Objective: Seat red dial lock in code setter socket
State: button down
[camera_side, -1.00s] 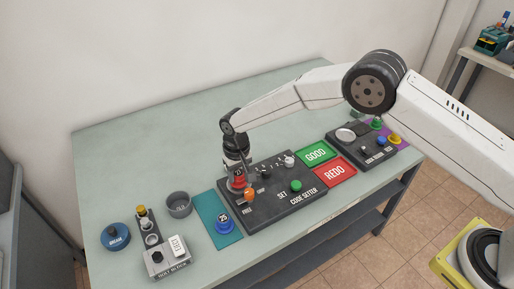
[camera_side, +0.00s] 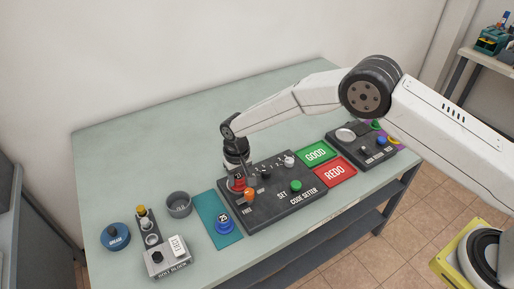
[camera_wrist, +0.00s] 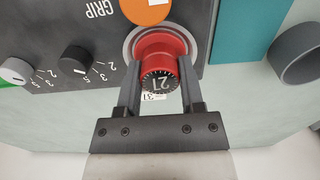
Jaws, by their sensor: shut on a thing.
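The red dial lock (camera_wrist: 163,46) has a black dial face reading 27 and is between the two fingers of my gripper (camera_wrist: 160,92) in the wrist view. My gripper is shut on it. Behind the lock is the round grey ring of the socket (camera_wrist: 128,42) on the dark code setter panel (camera_wrist: 60,35). The lock appears at or in that socket; its seating depth cannot be told. In the side view the lock (camera_side: 238,183) is at the left end of the code setter (camera_side: 290,205), under my gripper (camera_side: 238,172), partly hidden.
An orange knob (camera_side: 249,194) stands close to the lock. A blue dial lock (camera_side: 224,223) sits on a teal mat (camera_side: 211,205). A grey cup (camera_side: 179,204), bolt block (camera_side: 168,257) and blue puck (camera_side: 115,236) are left. Green GOOD (camera_side: 316,154) and red REDO (camera_side: 335,172) pads are right.

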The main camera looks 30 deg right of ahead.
grip_release()
dwell(0.5)
jog(key=shift+r, duration=2.95)
jog(key=shift+d, duration=0.1)
